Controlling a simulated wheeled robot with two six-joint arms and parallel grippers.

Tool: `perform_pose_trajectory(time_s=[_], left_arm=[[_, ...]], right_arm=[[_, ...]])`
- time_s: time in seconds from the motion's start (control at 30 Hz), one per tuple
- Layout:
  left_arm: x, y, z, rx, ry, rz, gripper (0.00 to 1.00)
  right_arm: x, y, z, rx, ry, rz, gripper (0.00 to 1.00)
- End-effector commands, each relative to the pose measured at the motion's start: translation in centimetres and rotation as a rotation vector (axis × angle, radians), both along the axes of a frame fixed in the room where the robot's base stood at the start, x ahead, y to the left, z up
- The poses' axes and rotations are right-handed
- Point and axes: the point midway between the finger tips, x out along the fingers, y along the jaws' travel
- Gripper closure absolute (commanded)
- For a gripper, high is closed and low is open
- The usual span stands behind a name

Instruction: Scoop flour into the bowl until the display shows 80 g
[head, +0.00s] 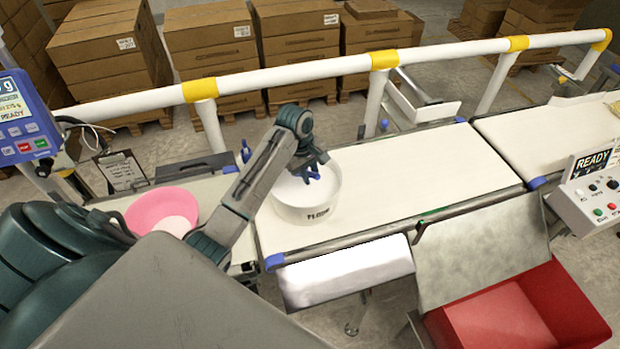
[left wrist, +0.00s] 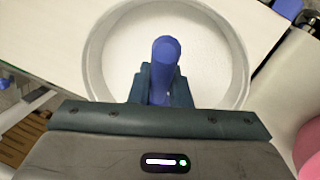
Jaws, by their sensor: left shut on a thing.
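My left gripper (head: 312,172) is over the white round tub marked FLOUR (head: 305,213), shut on the blue handle of a scoop (left wrist: 166,60). The handle points up between the fingers in the left wrist view; the scoop's head is hidden. White flour (left wrist: 130,45) fills the tub's inside. A pink bowl (head: 158,204) stands to the left, with a pale patch inside that looks like flour. The bowl's edge also shows in the left wrist view (left wrist: 309,146). My right gripper is out of view.
The white belt (head: 420,175) right of the tub is clear. A white-and-yellow rail (head: 300,70) runs behind. A red bin (head: 500,318) stands at front right, and a control box (head: 597,195) with a READY screen at far right.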

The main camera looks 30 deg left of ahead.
Motion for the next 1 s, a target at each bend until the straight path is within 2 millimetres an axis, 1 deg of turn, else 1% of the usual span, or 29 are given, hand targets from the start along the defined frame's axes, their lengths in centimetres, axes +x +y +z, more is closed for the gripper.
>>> perform_pose_trajectory(time_s=[0.1, 0.6, 1.0], left_arm=[[0.1, 0.0, 1.0, 0.001, -0.003, 0.0, 1.0], [0.1, 0.0, 4.2, 0.0, -0.002, 0.0, 1.0], [0.0, 0.0, 4.5, 0.001, -0.001, 0.0, 1.0]], right_arm=[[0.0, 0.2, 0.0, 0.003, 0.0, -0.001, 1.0], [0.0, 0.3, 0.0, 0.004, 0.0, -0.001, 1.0], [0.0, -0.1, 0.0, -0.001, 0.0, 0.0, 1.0]])
